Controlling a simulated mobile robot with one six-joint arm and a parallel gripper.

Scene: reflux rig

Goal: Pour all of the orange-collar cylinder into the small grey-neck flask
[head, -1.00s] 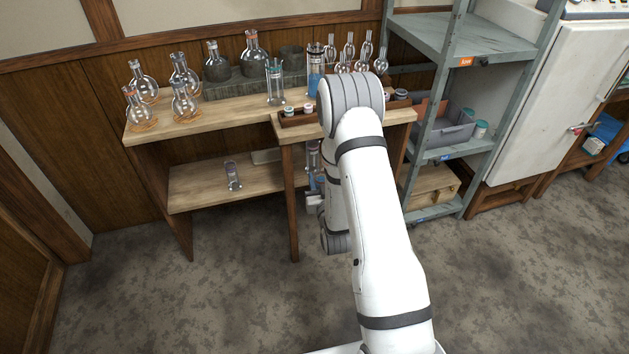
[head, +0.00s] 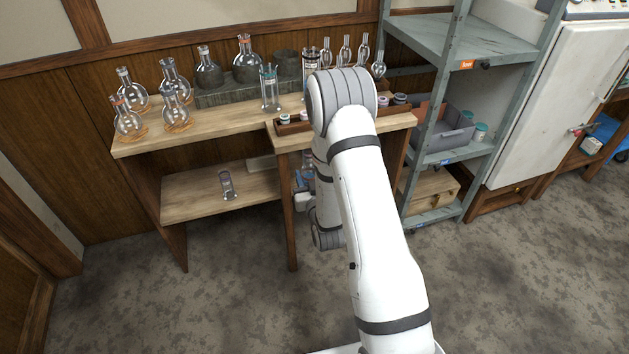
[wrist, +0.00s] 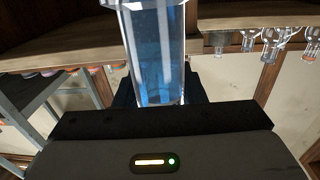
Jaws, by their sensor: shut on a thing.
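My gripper (wrist: 158,105) is shut on a clear glass cylinder (wrist: 157,50) holding blue liquid, which fills much of the wrist view. The cylinder's top and any collar are out of that view, so I cannot tell the collar colour. In the head view my gripper (head: 304,198) is low beside the bench's front leg, partly hidden by my arm. Round flasks stand on the bench's left end, one of them at the front left (head: 128,122), and several smaller ones stand at the back right (head: 345,52). I cannot make out which has the grey neck.
A cylinder with a teal collar (head: 270,90) stands on the bench top (head: 215,115). Another cylinder (head: 227,185) is on the lower shelf (head: 200,200). A grey metal rack (head: 455,90) stands right of the bench. The floor in front is clear.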

